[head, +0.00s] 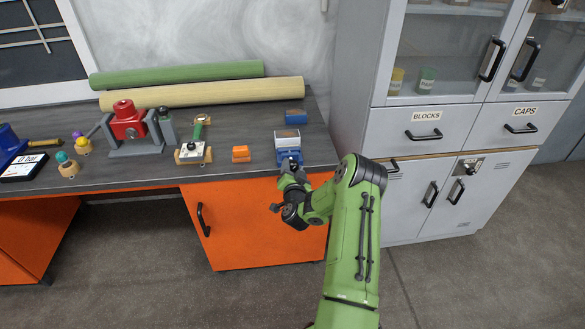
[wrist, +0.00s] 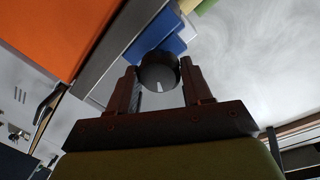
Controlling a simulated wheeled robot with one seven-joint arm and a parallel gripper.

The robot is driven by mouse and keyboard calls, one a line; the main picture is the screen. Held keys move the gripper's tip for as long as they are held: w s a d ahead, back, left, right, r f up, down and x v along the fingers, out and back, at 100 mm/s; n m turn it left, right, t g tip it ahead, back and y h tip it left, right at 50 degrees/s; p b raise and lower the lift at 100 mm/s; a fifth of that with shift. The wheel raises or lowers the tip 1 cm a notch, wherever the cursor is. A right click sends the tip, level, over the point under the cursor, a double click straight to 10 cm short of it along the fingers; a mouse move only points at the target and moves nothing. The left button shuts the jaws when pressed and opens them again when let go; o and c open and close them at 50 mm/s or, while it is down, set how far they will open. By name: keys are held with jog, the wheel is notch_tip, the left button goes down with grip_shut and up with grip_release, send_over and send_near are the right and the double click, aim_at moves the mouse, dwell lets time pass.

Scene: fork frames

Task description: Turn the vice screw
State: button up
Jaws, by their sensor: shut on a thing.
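The vice (head: 289,152) is blue with a pale block-like top and stands at the front edge of the workbench in the head view. Its blue body also shows behind the fingers in the wrist view (wrist: 158,38). My gripper (head: 291,170) reaches it from the front, at the bench edge. In the wrist view the two dark fingers sit on either side of a dark round knob, the end of the vice screw (wrist: 158,72), and are shut on it. My gripper hides the screw in the head view.
Two long rolls lie at the back. A grey cabinet (head: 420,175) stands close on the right.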

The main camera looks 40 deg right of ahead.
jog(key=shift+m, duration=0.8)
jog(key=o, duration=1)
jog(key=shift+o, duration=0.2)
jog(key=b+v, duration=0.3)
jog(key=v, duration=1.2)
jog(key=shift+s, duration=0.45)
